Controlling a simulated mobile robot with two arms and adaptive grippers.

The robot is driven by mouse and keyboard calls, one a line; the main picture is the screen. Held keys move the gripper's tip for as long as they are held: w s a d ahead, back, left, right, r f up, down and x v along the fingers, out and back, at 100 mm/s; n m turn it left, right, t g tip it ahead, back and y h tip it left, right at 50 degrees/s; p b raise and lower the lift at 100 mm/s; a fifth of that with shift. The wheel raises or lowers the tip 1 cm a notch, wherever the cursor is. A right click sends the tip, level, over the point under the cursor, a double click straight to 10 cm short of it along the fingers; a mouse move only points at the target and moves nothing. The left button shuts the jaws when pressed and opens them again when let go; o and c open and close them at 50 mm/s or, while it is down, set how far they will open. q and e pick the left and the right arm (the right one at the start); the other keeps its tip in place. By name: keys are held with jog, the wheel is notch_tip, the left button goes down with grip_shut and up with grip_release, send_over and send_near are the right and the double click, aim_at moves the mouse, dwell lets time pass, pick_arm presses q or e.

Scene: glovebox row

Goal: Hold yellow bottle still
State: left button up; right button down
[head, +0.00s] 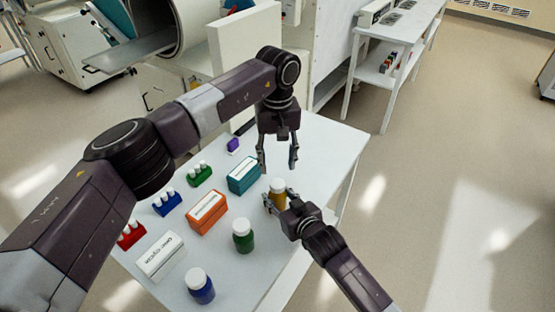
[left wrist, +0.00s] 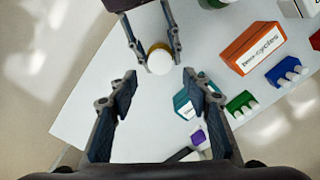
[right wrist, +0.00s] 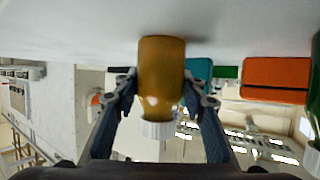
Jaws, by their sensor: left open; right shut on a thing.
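The yellow bottle (head: 279,198) with a white cap stands upright on the white table (head: 325,150), near its right edge. My right gripper (head: 279,202) is shut on its sides; in the right wrist view the fingers (right wrist: 160,95) press the yellow bottle (right wrist: 161,75) from both sides. In the left wrist view only the white cap (left wrist: 160,61) and a little of the body show between the right fingers (left wrist: 152,42). My left gripper (head: 278,160) is open and empty, pointing down above and behind the bottle; its spread fingers (left wrist: 158,95) also show in the left wrist view.
A green bottle (head: 243,238) and a blue bottle (head: 200,287) stand toward the table's front. Orange (head: 207,214), teal (head: 243,175) and white (head: 161,256) boxes stand to the left, with small vial racks (head: 167,203) beyond. Some bare tabletop lies behind the bottle.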

aim_at(277, 183)
pick_arm(q)
notch_tip(277, 183, down, 8)
jog(key=shift+r, duration=0.25)
jog(key=shift+c, duration=0.7)
